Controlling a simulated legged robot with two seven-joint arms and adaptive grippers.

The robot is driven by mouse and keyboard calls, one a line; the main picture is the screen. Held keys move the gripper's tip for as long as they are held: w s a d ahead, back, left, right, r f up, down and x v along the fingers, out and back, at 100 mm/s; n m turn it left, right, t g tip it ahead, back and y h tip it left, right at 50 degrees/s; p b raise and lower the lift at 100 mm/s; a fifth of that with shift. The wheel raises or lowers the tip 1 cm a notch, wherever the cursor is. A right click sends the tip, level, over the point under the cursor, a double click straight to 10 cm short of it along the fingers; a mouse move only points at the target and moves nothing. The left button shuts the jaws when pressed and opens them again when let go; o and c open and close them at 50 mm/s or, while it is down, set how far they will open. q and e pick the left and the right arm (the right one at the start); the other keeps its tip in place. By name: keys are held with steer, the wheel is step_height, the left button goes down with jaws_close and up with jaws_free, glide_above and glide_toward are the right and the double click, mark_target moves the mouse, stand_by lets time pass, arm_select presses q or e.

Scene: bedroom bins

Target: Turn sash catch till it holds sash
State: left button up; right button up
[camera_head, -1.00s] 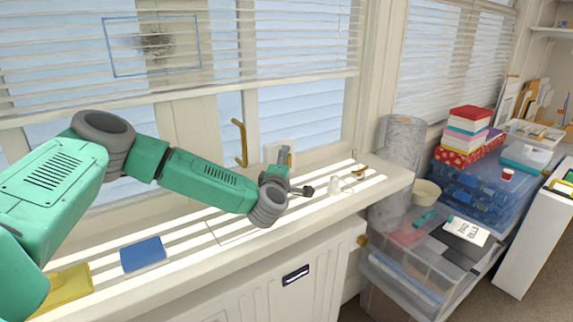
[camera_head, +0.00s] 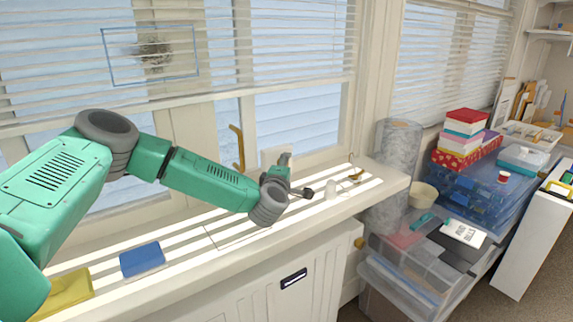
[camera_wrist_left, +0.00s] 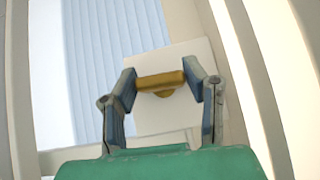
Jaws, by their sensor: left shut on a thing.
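The brass sash catch (camera_wrist_left: 160,81) sits in front of a white plate (camera_wrist_left: 176,113) near the window frame in the left wrist view. My left gripper (camera_wrist_left: 160,82) has a finger at each end of the catch and is shut on it. The bar of the catch lies nearly level across that view. In the head view my left gripper (camera_head: 285,161) is above the sill beside the white plate (camera_head: 271,155), and its fingers hide the catch. My right gripper is not in view.
A tall brass handle (camera_head: 237,150) stands on the window frame left of the gripper. The sill (camera_head: 215,262) holds a blue pad (camera_head: 142,258), a yellow cloth (camera_head: 66,293), a small white item (camera_head: 331,188) and a brass piece (camera_head: 356,174). Clear storage bins (camera_head: 418,270) stand at right.

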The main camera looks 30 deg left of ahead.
arm_select(q)
steer(key=m+g+p, duration=0.1)
steer(key=g+p, duration=0.1)
steer(key=p, duration=0.3)
steer(key=m+g+p, duration=0.2)
steer(key=g+p, duration=0.1)
steer(key=p, duration=0.2)
steer(key=r+m+g+p, duration=0.1)
steer(key=m+g+p, duration=0.1)
steer(key=p, duration=0.4)
steer(key=shift+w+a+g, duration=0.15)
steer(key=shift+g, duration=0.25)
steer(key=shift+f+m+g+p, duration=0.1)
steer(key=shift+m+g+p, duration=0.45)
steer(key=shift+m+g, duration=0.05)
steer(key=shift+f+m+g+y, duration=0.1)
steer(key=shift+m+g+y, duration=0.25)
steer(key=shift+g, duration=0.25)
steer(key=shift+f+m+g+y+b, duration=0.1)
steer(key=shift+m+g+y+b, duration=0.25)
steer(key=shift+g, duration=0.35)
steer(key=shift+w+m+g+b, duration=0.1)
steer(key=shift+m+g+b, duration=0.2)
steer(key=shift+g+b, duration=0.2)
steer(key=shift+r, duration=0.2)
steer(key=o, duration=1.1)
steer(key=shift+o, duration=0.2)
steer(key=shift+f, duration=0.2)
